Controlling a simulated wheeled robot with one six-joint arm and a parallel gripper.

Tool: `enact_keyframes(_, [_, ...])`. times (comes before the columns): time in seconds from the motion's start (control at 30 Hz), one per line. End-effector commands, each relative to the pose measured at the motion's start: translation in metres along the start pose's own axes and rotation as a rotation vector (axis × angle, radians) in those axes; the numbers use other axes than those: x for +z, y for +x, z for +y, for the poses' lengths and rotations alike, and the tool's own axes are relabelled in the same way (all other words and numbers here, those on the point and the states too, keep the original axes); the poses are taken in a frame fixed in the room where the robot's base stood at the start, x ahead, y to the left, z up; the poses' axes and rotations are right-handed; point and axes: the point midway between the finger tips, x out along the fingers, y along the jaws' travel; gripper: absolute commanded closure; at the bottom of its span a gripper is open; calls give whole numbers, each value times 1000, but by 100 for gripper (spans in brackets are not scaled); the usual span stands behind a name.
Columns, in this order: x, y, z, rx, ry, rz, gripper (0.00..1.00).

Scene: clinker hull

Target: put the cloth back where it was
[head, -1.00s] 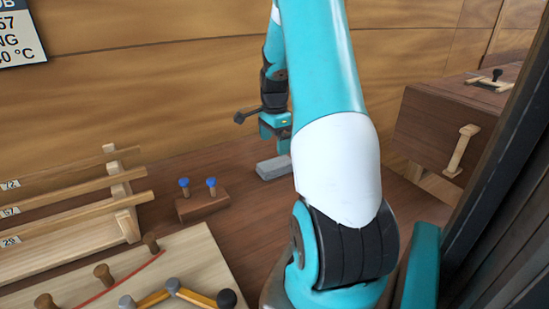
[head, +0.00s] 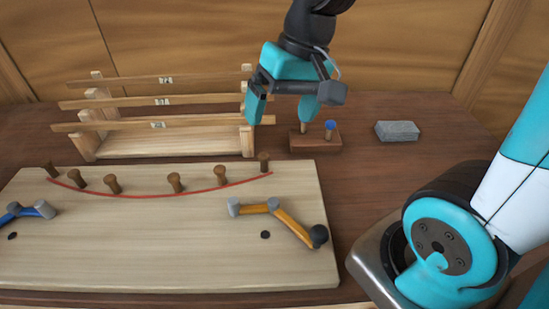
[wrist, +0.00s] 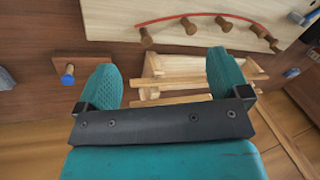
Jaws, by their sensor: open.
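My gripper (head: 282,112) is open and empty above the bench, in front of the right end of the wooden rack and just over the small peg block. In the wrist view my gripper (wrist: 165,72) has its two teal fingers spread wide with nothing between them but the rack behind. I cannot make out a cloth for certain. A grey, flat, block-like piece (head: 397,131) lies on the bench to the right of the peg block, apart from the gripper. Its edge shows at the left of the wrist view (wrist: 6,77).
A brown block (head: 316,146) carries a blue-headed peg; a finger partly hides a second. The rack (head: 165,147) holds several labelled battens. A pale board (head: 150,240) bears brown pegs, a red curve, an orange linkage (head: 290,226) and a blue one (head: 44,209). Bench between grey piece and board is clear.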

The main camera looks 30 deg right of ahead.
Motion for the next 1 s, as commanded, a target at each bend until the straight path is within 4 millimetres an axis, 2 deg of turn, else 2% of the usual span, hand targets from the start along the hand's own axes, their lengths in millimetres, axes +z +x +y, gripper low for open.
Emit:
enact_keyframes(0.03, [28,2,-26,-30,-178,-15,6])
enact_keyframes(0.1, [60,4,-48,-68,-382,-34,6])
enact_keyframes(0.2, [91,6,-65,-106,-574,-50,6])
enact_keyframes(0.3, [105,6,-71,-125,-660,-57,6])
enact_keyframes(1.0, [107,4,-72,-128,-672,-58,6])
